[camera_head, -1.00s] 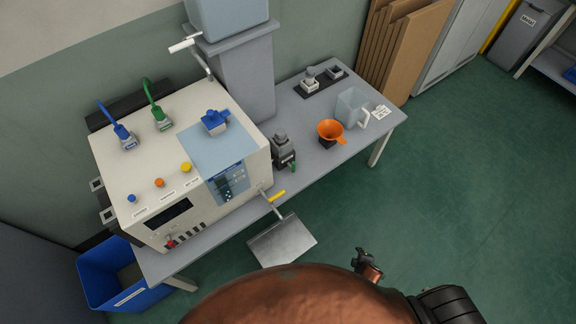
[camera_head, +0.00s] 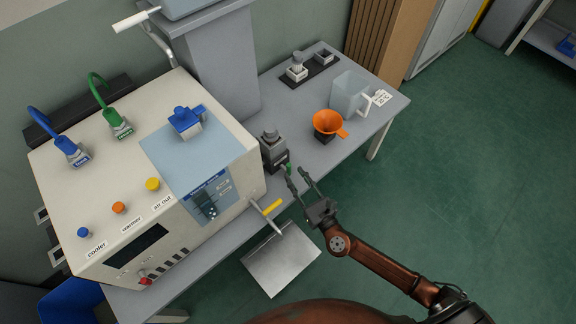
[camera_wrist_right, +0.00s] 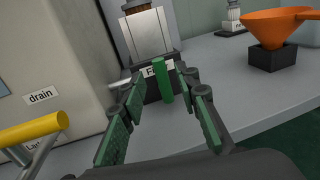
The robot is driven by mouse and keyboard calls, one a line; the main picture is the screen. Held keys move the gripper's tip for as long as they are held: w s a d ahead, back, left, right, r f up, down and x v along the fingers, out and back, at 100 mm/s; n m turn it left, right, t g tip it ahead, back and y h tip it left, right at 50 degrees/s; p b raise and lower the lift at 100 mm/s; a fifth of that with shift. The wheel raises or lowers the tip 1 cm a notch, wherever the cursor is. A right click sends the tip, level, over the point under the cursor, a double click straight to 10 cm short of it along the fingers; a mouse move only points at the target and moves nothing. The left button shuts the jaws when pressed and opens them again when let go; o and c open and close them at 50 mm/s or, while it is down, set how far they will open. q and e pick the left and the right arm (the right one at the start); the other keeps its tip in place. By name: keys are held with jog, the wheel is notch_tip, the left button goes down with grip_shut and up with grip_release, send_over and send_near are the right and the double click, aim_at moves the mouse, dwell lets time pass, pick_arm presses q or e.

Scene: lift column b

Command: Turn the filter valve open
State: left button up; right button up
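The filter unit (camera_head: 273,151) is a grey block with a lighter top, standing on the table beside the machine. Its green valve handle (camera_head: 286,169) is on the front. In the right wrist view the green handle (camera_wrist_right: 162,80) stands upright, partly covering a white label that starts with "F". My right gripper (camera_head: 296,177) is open and reaches towards the filter unit. In the right wrist view its fingertips (camera_wrist_right: 160,74) appear on either side of the green handle; I see no contact. My left gripper is not in view.
A yellow drain handle (camera_head: 272,207) sticks out from the cream machine (camera_head: 105,190), left of my right gripper. A metal tray (camera_head: 283,262) is below it. An orange funnel (camera_head: 328,122) and a clear jug (camera_head: 346,95) stand to the right on the table (camera_head: 376,112).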

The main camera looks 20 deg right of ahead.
aim_at(290, 169)
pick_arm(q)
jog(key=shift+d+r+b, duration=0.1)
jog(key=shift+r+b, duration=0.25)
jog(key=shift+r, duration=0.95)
pick_arm(e)
jog(key=shift+w+a+f, duration=0.1)
jog(key=shift+w+a, duration=0.1)
jog(key=shift+w, duration=1.1)
jog(key=shift+w+a, duration=0.15)
jog(key=shift+w, duration=1.15)
jog(key=shift+c, duration=0.6)
grip_shut()
